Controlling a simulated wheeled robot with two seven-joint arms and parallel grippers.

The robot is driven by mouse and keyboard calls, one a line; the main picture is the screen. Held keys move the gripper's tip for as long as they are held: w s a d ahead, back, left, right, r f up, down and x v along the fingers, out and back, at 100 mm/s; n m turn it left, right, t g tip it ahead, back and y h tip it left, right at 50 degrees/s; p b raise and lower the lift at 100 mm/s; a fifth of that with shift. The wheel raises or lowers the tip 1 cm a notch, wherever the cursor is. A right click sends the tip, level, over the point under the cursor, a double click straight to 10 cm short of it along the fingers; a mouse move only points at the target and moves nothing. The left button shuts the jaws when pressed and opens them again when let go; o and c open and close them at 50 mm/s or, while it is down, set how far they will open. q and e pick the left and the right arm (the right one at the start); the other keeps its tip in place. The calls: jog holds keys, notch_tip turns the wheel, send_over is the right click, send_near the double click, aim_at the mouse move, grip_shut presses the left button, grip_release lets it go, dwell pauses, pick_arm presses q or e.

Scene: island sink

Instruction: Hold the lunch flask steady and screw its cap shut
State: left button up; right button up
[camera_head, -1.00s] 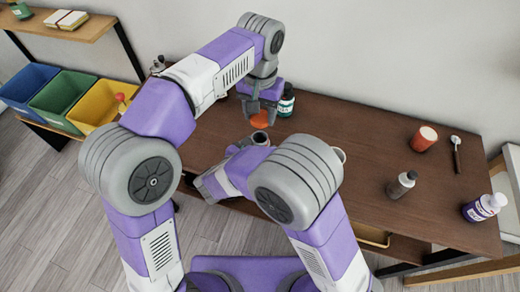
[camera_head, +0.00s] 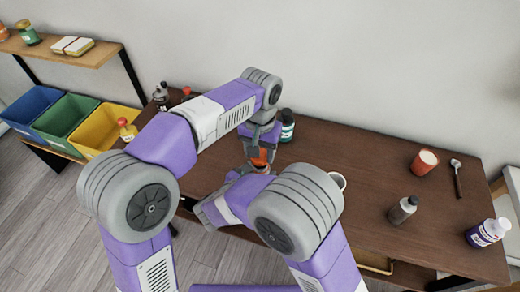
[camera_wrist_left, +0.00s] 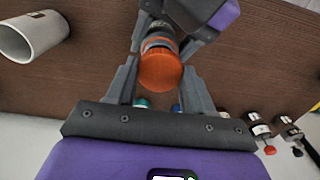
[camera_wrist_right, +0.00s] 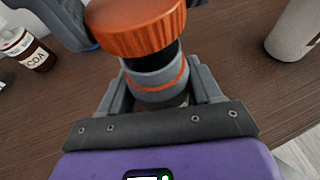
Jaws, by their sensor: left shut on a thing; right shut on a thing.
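The orange cap (camera_head: 259,161) is between the fingers of my left gripper (camera_head: 260,148); it also shows in the left wrist view (camera_wrist_left: 160,71) and, from the side, in the right wrist view (camera_wrist_right: 137,25). My right gripper (camera_wrist_right: 158,76) is shut on the grey lunch flask (camera_wrist_right: 150,84), which has an orange ring and a dark neck. The cap is directly over the neck. Some dark neck shows below it, and I cannot tell whether the threads engage. In the head view my right forearm hides most of the flask and right gripper.
A white mug (camera_wrist_left: 36,35) stands beside my right arm. Bins are at left.

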aim_at(265, 170)
pick_arm(q)
jog(key=shift+f, duration=0.85)
jog(key=shift+f, duration=0.55)
